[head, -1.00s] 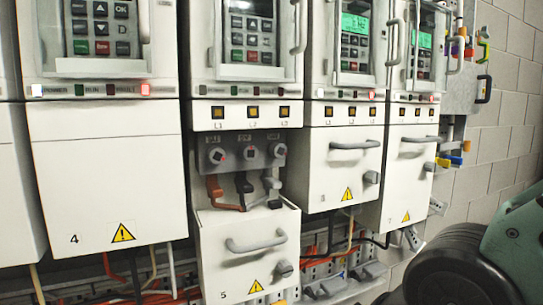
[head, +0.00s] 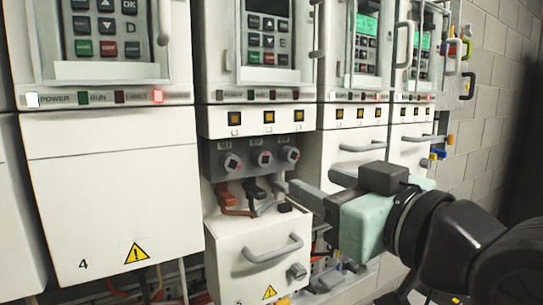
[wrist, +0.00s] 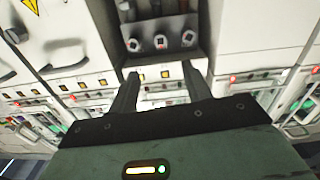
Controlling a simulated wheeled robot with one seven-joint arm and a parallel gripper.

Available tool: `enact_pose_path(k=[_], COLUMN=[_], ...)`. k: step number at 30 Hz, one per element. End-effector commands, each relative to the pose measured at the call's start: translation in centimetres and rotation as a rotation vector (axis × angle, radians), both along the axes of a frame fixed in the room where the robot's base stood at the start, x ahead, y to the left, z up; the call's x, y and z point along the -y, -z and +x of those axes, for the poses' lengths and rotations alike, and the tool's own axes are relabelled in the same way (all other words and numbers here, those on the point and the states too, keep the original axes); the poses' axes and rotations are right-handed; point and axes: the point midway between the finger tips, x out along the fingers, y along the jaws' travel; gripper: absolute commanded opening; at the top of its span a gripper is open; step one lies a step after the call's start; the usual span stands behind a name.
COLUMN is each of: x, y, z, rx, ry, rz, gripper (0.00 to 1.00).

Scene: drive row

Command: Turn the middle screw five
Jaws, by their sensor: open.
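The middle screw of unit five (head: 264,158) sits in a dark grey terminal block (head: 216,157), between a left screw (head: 232,162) and a right screw (head: 290,155). All are round with pale rims and reddish centres. The wrist view shows the row upside down, with the middle screw (wrist: 160,42) ahead of the fingers and roughly between them. My gripper (head: 311,178) is open and empty, to the right of the block and slightly lower, apart from the screws. Its two dark fingers (wrist: 160,74) are spread in the wrist view. No screw is hidden.
Unit five's cover (head: 225,250) hangs lowered below the block, with a handle (head: 273,250). Orange, black and grey cable lugs (head: 255,190) stick out under the screws. Closed unit four (head: 110,200) stands left; closed covers with protruding handles (head: 363,146) stand right.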

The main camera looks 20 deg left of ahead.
Motion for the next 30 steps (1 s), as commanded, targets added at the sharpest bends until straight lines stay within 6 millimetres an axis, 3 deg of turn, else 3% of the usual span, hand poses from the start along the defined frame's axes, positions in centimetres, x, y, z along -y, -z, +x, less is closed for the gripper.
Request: enact_pose_path(k=[21, 30], x=[-9.6, -11.4], y=[-0.2, 0.0], z=[8.1, 9.7], rx=[-0.001, -0.002], ry=[-0.002, -0.001], rz=[-0.003, -0.002], gripper=[0.49, 0.49])
